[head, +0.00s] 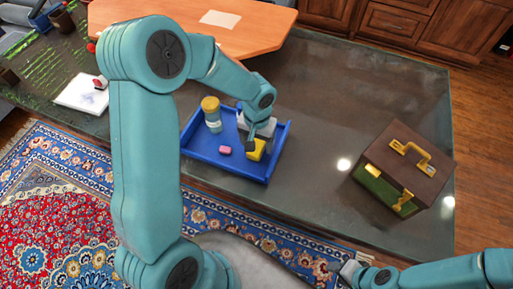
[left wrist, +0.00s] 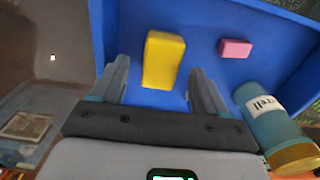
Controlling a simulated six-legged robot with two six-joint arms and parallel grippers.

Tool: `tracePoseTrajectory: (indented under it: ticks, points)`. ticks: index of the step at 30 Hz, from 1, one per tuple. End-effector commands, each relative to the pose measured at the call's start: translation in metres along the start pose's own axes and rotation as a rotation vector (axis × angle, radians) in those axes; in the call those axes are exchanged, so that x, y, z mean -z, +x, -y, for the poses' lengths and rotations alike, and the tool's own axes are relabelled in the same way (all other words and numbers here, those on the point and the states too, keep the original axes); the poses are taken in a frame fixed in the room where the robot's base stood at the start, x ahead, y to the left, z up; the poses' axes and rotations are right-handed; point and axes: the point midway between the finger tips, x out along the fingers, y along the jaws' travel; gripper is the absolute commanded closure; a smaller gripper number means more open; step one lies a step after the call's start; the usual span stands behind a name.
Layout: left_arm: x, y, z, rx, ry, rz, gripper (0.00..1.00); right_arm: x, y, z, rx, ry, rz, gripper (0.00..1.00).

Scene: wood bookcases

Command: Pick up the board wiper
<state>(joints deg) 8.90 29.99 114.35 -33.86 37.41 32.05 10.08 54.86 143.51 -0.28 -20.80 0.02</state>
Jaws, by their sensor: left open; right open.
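A yellow block (head: 257,149), which looks like the board wiper, lies in the blue tray (head: 228,169). My left gripper (head: 251,143) is over the tray, right at the block. In the left wrist view, the yellow block (left wrist: 163,60) shows between the two spread fingers of my left gripper (left wrist: 157,75), with a gap on each side. The fingers are open, and I cannot tell how far above the tray floor they are. My right gripper (head: 348,270) is at the bottom, far from the tray; it is open and small in view.
The tray also holds a pink block (head: 224,150) and a bottle with a yellowish cap (head: 212,114). A brown box with gold handle (head: 405,165) stands to the right. A wooden board (head: 190,25) is behind. The dark table between tray and box is clear.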

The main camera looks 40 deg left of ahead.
Motion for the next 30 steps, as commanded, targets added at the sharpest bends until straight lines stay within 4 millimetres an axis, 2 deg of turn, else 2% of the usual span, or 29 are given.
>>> tracePoseTrajectory:
  ticks: [3,6,13,14,18,19,30]
  points:
    - [-0.003,0.019,0.001,0.001,0.0,0.004,0.26,0.0,-0.002,0.001,0.0,0.0,0.0,0.57]
    - [-0.001,0.028,0.001,0.001,0.0,0.002,0.26,0.0,-0.002,0.001,0.0,0.0,0.0,0.57]
    - [-0.001,0.03,0.001,0.0,0.0,0.0,0.26,0.0,-0.002,0.001,0.0,0.0,0.0,0.57]
    - [-0.001,0.03,0.001,0.0,0.0,0.0,0.29,0.0,-0.002,0.001,0.0,0.0,0.0,0.57]
    - [-0.001,0.029,0.001,0.0,0.0,0.0,0.74,0.0,-0.002,0.001,0.0,0.0,0.0,0.57]
    - [-0.001,0.029,0.001,0.0,0.0,0.0,0.81,0.0,-0.002,0.001,0.0,0.0,0.0,0.57]
    - [0.0,0.025,0.001,0.001,-0.001,-0.002,0.81,0.0,-0.002,0.001,0.0,0.0,0.0,0.57]
